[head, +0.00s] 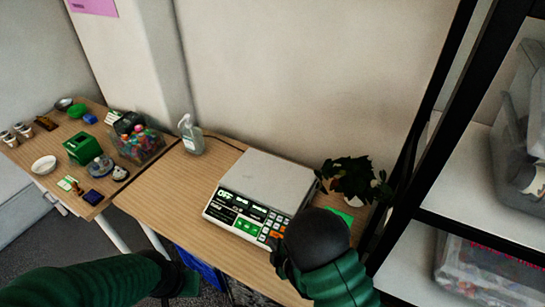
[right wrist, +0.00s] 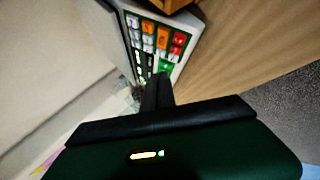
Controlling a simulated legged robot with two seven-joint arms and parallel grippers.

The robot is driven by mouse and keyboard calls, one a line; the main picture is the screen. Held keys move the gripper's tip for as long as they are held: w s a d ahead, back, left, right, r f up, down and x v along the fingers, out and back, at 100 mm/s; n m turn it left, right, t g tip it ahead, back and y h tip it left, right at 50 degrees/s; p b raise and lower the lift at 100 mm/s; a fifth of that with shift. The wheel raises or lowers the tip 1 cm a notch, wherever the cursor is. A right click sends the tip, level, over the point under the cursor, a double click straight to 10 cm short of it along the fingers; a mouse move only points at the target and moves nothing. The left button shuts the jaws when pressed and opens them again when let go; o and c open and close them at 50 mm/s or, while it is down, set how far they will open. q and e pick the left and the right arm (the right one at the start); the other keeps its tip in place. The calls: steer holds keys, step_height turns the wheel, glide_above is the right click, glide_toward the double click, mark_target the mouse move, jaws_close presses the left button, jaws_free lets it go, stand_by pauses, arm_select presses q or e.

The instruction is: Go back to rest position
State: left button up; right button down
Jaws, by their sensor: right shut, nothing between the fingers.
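My right gripper (right wrist: 157,88) is shut and empty in the right wrist view, with its narrow dark fingers close together just in front of the keypad of the scale. In the head view my right arm comes in from the lower right, and its dark round wrist hides most of the gripper at the scale's lower right corner. The scale (head: 268,178) is grey-white with a display reading "OFF" and coloured keys; its keypad also shows in the right wrist view (right wrist: 162,40). I cannot tell whether the fingers touch it. My left gripper (head: 177,280) is dark and low before the table edge; its jaws are unclear.
A potted plant (head: 350,178) stands right of the scale, beside a black-framed shelf (head: 446,130) with plastic bins. A pump bottle (head: 191,135) stands left of the scale. A second table at the left holds a clear bin (head: 137,148), a white bowl (head: 43,165) and cups.

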steer(key=s+d+r+m+g+h, duration=0.45)
steer(key=d+r+m, duration=0.35)
steer(key=d+m, duration=0.35)
steer(key=s+d+r+m+g, duration=0.1)
steer(key=s+d+r+m, duration=0.1)
steer(key=s, duration=0.5)
steer(key=s+d+r+m+g, duration=0.2)
steer(key=s+d+m, duration=0.2)
steer(key=s, duration=0.3)
steer(key=shift+s+r+m, duration=0.15)
steer(key=shift+s+m, duration=0.1)
steer(key=shift+m, duration=0.6)
steer(key=shift+s+d, duration=0.1)
steer(key=shift+d, duration=0.2)
steer(key=shift+a, duration=0.1)
